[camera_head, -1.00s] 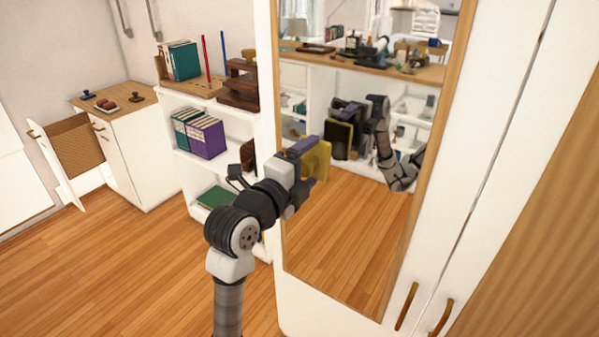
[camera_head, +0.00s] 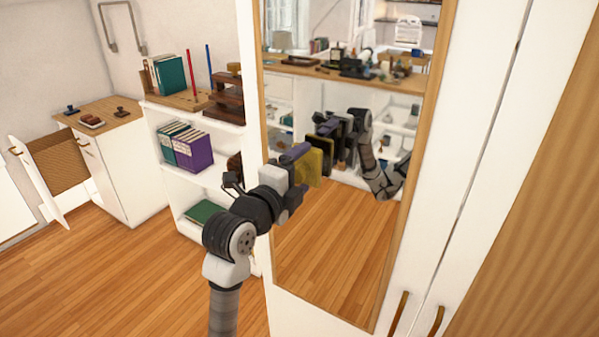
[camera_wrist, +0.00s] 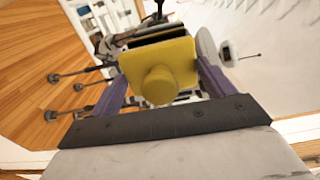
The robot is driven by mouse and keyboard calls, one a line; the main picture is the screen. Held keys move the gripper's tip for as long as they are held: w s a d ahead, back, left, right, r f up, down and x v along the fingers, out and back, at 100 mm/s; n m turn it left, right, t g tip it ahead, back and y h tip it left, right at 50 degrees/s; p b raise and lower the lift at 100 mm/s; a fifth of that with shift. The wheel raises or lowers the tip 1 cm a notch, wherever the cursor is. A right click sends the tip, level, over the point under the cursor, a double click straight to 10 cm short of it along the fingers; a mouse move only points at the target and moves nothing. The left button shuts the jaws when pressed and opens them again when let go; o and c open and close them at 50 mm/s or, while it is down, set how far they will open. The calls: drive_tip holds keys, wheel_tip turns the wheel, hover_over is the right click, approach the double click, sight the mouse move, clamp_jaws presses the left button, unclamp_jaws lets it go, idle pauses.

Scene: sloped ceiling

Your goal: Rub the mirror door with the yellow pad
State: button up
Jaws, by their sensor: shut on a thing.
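The mirror door (camera_head: 335,245) is a tall mirror in a wooden frame on a white cabinet, right of centre in the head view. My gripper (camera_head: 303,165) is shut on the yellow pad (camera_head: 313,168) and holds it upright in front of the mirror's left part. In the wrist view the pad (camera_wrist: 165,65) sits between my two purple fingers, with its round yellow knob towards the camera. The reflection of the pad and my arm shows in the mirror, apart from the pad in the head view. I cannot tell whether the pad touches the glass.
A white shelf (camera_head: 215,180) with books stands left of the mirror. A low white cabinet (camera_head: 125,180) with an open door (camera_head: 38,180) is farther left. Brass handles (camera_head: 398,314) are at the lower right. The wooden floor (camera_head: 110,270) is clear.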

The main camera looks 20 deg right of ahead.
sight(318, 170)
drive_tip(key=shift+p+x, duration=0.65)
drive_tip(key=shift+x, duration=0.5)
drive_tip(key=shift+s+d+r+p, duration=0.1)
drive_tip(key=shift+s+d+p, duration=0.3)
drive_tip(key=shift+s+p, duration=0.15)
drive_tip(key=shift+s+d+r+p, duration=0.1)
drive_tip(key=shift+s+d+p, duration=0.3)
drive_tip(key=shift+s, duration=0.25)
drive_tip(key=shift+s+d+f, duration=0.15)
drive_tip(key=shift+s+d, duration=0.15)
drive_tip(key=shift+s, duration=0.2)
drive_tip(key=shift+p, duration=0.4)
drive_tip(key=shift+w+d+p, duration=0.1)
drive_tip(key=shift+p, duration=0.35)
drive_tip(key=shift+w+a+p, duration=0.35)
drive_tip(key=shift+w+a, duration=0.25)
drive_tip(key=shift+w, duration=0.25)
drive_tip(key=shift+w+a+p, duration=0.3)
drive_tip(key=shift+w+a, duration=0.3)
drive_tip(key=shift+w, duration=0.25)
